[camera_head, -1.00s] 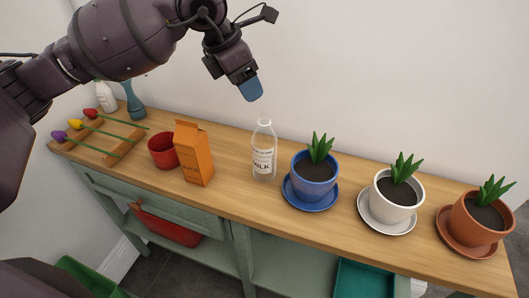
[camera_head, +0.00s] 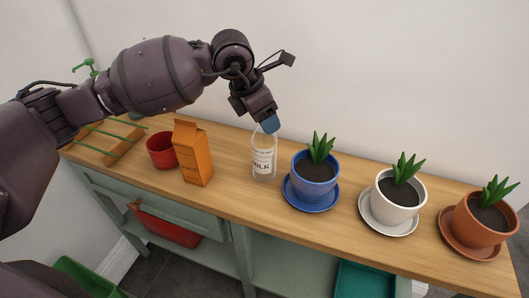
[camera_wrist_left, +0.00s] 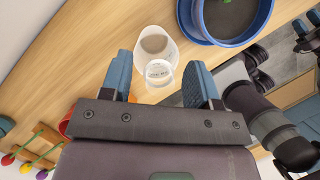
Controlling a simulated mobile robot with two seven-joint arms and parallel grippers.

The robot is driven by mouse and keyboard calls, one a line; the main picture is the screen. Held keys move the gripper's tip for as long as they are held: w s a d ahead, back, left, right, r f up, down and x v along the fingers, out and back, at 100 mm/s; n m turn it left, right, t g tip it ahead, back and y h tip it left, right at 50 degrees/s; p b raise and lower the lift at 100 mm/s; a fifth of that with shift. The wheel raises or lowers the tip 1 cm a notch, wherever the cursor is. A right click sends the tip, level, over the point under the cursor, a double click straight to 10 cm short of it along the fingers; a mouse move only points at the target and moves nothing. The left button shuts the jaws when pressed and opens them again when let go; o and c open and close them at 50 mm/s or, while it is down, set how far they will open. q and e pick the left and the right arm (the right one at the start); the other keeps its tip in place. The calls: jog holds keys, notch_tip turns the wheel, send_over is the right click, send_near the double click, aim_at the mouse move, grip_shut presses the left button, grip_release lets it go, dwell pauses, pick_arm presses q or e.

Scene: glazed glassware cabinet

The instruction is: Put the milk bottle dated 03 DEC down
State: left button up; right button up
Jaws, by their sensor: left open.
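A clear milk bottle (camera_head: 263,162) with a white label reading MILK stands upright on the wooden top, left of the blue plant pot. Its date is too small to read. My left gripper (camera_head: 270,124) is at the bottle's neck, with its blue fingertip hiding the top of it. In the left wrist view my left gripper (camera_wrist_left: 161,82) is open, and the bottle (camera_wrist_left: 152,44) is seen from above with its mouth between the two blue fingers. I cannot tell whether the fingers touch it.
An orange carton (camera_head: 194,155) and a red mug (camera_head: 161,150) stand left of the bottle. The blue pot (camera_head: 315,178), a white pot (camera_head: 398,195) and a terracotta pot (camera_head: 478,222) stand to its right. A wooden rack (camera_head: 112,148) is at the far left.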

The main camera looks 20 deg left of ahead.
pick_arm(q)
grip_shut()
dwell(1.4)
